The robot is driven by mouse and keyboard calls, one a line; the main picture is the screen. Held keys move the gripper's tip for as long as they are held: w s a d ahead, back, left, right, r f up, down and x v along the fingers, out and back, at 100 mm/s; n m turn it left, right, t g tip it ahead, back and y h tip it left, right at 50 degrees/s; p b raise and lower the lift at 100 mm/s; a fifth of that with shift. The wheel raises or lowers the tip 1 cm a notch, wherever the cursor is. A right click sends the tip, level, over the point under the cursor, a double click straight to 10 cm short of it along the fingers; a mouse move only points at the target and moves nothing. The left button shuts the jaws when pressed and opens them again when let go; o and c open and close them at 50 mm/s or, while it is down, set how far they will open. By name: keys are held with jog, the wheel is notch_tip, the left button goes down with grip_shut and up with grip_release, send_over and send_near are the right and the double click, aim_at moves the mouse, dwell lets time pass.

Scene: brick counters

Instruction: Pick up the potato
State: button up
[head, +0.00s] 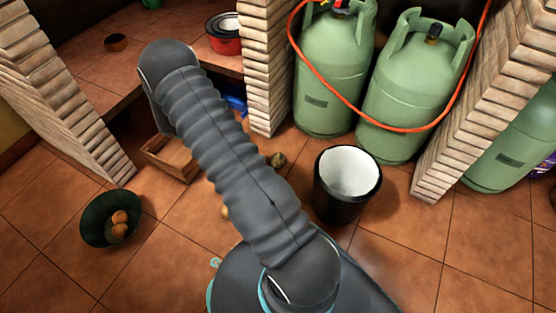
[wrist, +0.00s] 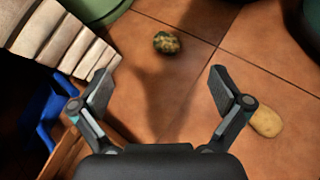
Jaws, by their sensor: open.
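A tan oblong object that looks like the potato (wrist: 265,121) lies on the tiled floor, just right of my gripper's right finger in the wrist view. In the head view only a small part of it (head: 225,212) shows beside my arm. My gripper (wrist: 160,88) is open and empty, pointing down at the floor. It is hidden behind my arm in the head view. A dark mottled round object (wrist: 163,42) lies on the floor beyond the fingertips, and it also shows in the head view (head: 277,160).
A black bin (head: 333,201) with a white liner stands right of my arm. A brick pillar (wrist: 50,30), a wooden crate (head: 170,158) and a blue item (wrist: 42,112) are at the left. Green gas cylinders (head: 333,75) stand behind. A dark bowl (head: 95,222) holds round brown items.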

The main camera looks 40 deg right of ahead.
aim_at(277, 160)
jog(key=d+f+n+h, duration=0.1)
jog(key=f, duration=0.3)
jog(key=s+f+n, duration=0.1)
jog(key=f, duration=0.4)
jog(key=d+f+n+h, duration=0.1)
jog(key=f, duration=0.4)
jog(key=shift+s+d+h, duration=0.3)
jog(key=shift+s+d, duration=0.05)
jog(key=shift+s+d+f+n, duration=0.1)
jog(key=shift+d+f+n, duration=0.1)
jog(key=shift+f+n, duration=0.15)
jog(key=b+x, duration=0.1)
jog(key=x, duration=1.2)
jog(key=shift+s+d, duration=0.1)
jog(key=shift+s, duration=0.15)
jog(key=c, duration=1.2)
